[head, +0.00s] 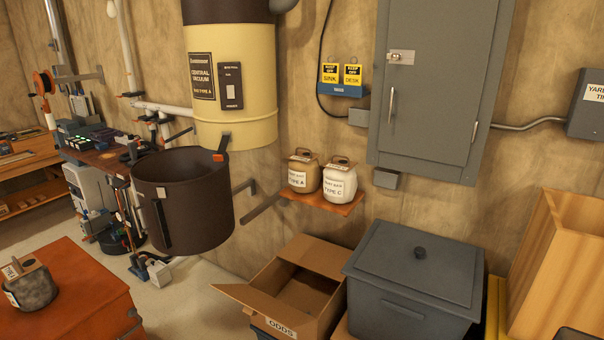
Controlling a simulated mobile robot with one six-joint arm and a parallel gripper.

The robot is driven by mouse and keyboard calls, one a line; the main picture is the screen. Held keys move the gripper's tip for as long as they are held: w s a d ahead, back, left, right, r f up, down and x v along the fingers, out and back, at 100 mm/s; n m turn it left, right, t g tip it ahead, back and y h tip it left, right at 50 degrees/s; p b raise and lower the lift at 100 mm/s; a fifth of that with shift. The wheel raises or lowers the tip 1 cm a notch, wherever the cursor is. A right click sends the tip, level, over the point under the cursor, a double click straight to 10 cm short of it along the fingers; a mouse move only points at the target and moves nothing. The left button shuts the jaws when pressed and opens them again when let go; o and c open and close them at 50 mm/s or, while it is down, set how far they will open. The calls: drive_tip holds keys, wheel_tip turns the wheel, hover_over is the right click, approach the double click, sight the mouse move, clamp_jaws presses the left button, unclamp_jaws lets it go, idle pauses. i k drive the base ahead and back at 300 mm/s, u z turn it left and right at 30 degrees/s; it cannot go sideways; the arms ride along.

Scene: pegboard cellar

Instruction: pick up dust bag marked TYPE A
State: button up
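The dust bag marked TYPE A (299,180) is tan-brown with a cardboard collar on top. It stands upright on a small orange-brown wall shelf (322,203), at its left end. A white dust bag marked TYPE C (339,187) stands close on its right. I cannot tell whether the two bags touch. My gripper is not in view.
A cream vacuum (262,85) labelled BAG TYPE A hangs left of the shelf, above an open dark drum (180,235). Below the shelf are an open ODDS carton (262,302) and a grey lidded bin (412,290). A grey bag-like item (36,291) sits on a red-orange cabinet (85,270).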

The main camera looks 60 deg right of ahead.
sight(305, 174)
drive_tip(key=u, duration=0.25)
drive_tip(key=i, duration=1)
drive_tip(key=z, duration=0.3)
